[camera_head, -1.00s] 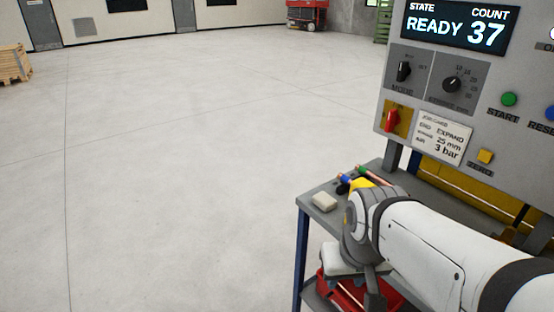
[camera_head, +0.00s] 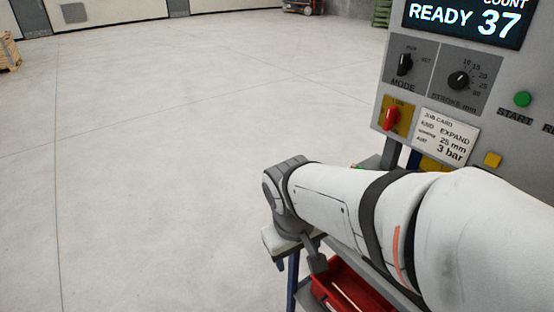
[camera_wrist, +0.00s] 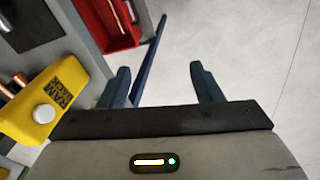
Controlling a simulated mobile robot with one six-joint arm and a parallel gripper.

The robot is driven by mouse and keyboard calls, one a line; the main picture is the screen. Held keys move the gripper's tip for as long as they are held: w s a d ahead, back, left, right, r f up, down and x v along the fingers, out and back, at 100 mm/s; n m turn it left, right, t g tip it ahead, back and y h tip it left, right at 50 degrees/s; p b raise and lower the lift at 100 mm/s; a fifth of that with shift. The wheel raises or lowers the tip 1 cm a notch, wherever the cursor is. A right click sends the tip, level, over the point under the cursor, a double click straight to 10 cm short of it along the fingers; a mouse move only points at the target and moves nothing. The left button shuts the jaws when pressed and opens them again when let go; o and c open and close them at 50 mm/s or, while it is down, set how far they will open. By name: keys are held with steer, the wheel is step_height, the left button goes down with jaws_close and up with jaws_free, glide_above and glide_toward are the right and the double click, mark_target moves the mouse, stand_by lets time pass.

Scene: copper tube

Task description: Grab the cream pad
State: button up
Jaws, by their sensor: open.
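My gripper (camera_wrist: 159,72) is open and empty in the wrist view. Its two dark fingers are spread apart, over the pale floor and a blue table leg (camera_wrist: 151,55). The cream pad does not show in the wrist view. In the head view my arm covers the table corner where the pad lay a second ago, so the pad is hidden now.
A yellow block with a white knob (camera_wrist: 58,92) lies on the bench left of my fingers. A copper tube end (camera_wrist: 12,86) shows beyond it. The control panel (camera_head: 470,110) stands to the right. Open floor lies left.

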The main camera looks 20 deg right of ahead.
steer(key=o, duration=0.5)
steer(key=w+d+n+h+p, duration=0.1)
steer(key=w+d+n+h, duration=0.1)
steer(key=n, duration=0.1)
steer(key=w+d+n+g+h+p, duration=0.1)
steer(key=w+d+n+h, duration=0.1)
steer(key=n, duration=0.1)
steer(key=w+d+n+h+p, duration=0.2)
steer(key=shift+d+f+n+g, duration=0.2)
steer(key=shift+f+n+g, duration=0.2)
steer(key=shift+o, duration=0.2)
steer(key=w+f+n+t+h+p, duration=0.3)
steer(key=w+n+t+h+p, duration=0.1)
steer(key=w+n, duration=0.75)
steer(key=x, duration=0.2)
steer(key=p+x, duration=0.1)
steer(key=x, duration=0.1)
steer(key=s+x, duration=0.1)
steer(key=x, duration=0.1)
steer(key=shift+w+d, duration=0.15)
steer(key=shift+d, duration=0.35)
steer(key=shift+w+d+f, duration=0.2)
steer(key=shift+d+f, duration=0.05)
steer(key=shift+d, duration=0.1)
